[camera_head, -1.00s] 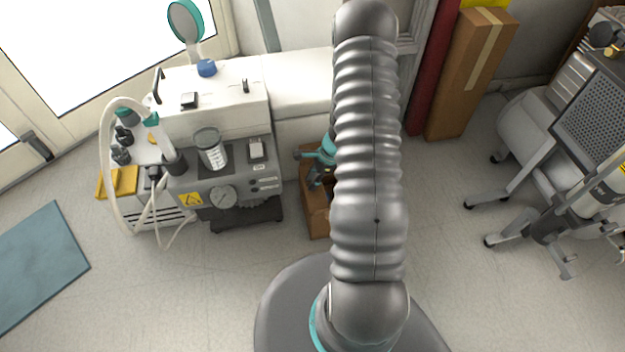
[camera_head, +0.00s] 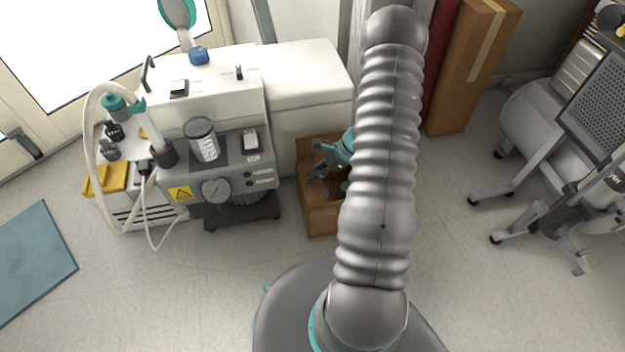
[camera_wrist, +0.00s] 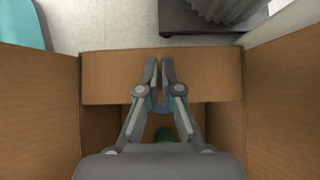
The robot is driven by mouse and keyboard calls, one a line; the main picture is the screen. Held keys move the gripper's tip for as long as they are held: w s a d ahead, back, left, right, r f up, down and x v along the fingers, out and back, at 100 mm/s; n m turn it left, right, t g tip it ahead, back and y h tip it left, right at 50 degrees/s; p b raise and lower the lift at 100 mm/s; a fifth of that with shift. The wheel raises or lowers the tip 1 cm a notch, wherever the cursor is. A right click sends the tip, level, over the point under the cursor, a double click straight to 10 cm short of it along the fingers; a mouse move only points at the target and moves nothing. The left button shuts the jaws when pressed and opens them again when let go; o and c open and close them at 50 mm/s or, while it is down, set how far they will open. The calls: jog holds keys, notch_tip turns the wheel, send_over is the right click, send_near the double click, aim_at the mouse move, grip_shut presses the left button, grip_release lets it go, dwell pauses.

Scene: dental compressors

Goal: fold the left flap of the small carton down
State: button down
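The small open carton (camera_head: 320,222) stands on the floor right of the compressor unit, partly hidden by my arm. My gripper (camera_head: 316,172) is over its left part. In the wrist view, one brown flap (camera_wrist: 110,78) runs across the top, on the carton's compressor side. My gripper (camera_wrist: 159,68) points at this flap, its fingers close together with nothing between them. I cannot tell whether they touch the flap. Two other carton panels rise at the left (camera_wrist: 38,100) and right (camera_wrist: 283,100) of the wrist view. A green item (camera_wrist: 165,134) lies inside, partly hidden by my gripper.
The compressor unit (camera_head: 215,175) with hoses stands close to the carton's left. A white cabinet (camera_head: 300,85) is behind. A tall brown box (camera_head: 470,75) leans at the back right. A wheeled stand (camera_head: 545,185) is at the right. Floor in front is free.

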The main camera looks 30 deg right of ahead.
jog(key=shift+d+f+y, duration=0.1)
jog(key=shift+y, duration=0.2)
jog(key=c, duration=1.4)
grip_release()
jog(key=shift+o, duration=0.2)
jog(key=v, duration=1.2)
